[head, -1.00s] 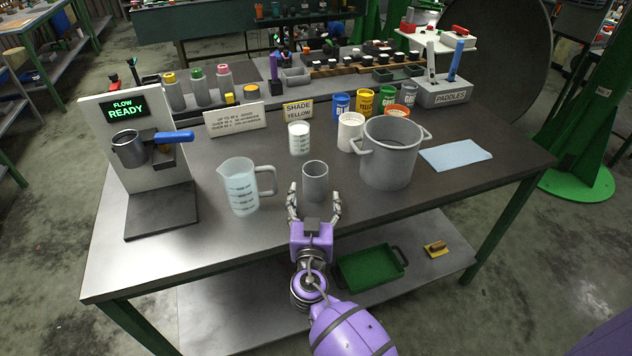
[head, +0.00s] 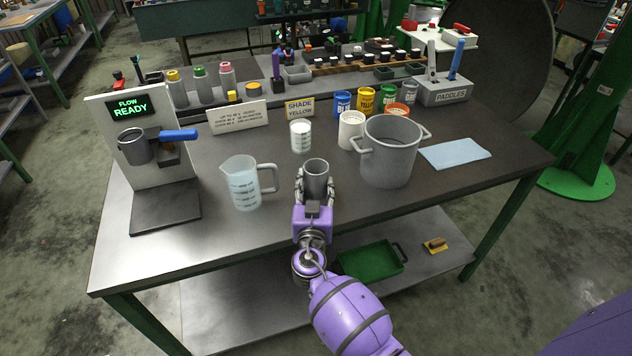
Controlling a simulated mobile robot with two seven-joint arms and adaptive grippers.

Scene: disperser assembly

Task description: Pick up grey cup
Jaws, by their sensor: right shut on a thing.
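The grey cup (head: 316,177) is a small open-topped cylinder standing upright at the front middle of the bench, between the measuring jug and the large pot. My right gripper (head: 316,194) reaches in from the front, and its two fingers are shut on the cup's sides, low on its body. The cup looks empty from above, though its bottom is hard to see. I cannot tell whether the cup touches the bench. My left gripper is not in view.
A measuring jug (head: 242,184) stands close left of the cup, and a large grey pot (head: 389,155) close right. A white-filled beaker (head: 300,137) and a white tub (head: 350,131) stand behind. A dispenser stand (head: 126,172) is at left. Bare bench (head: 240,240) lies in front.

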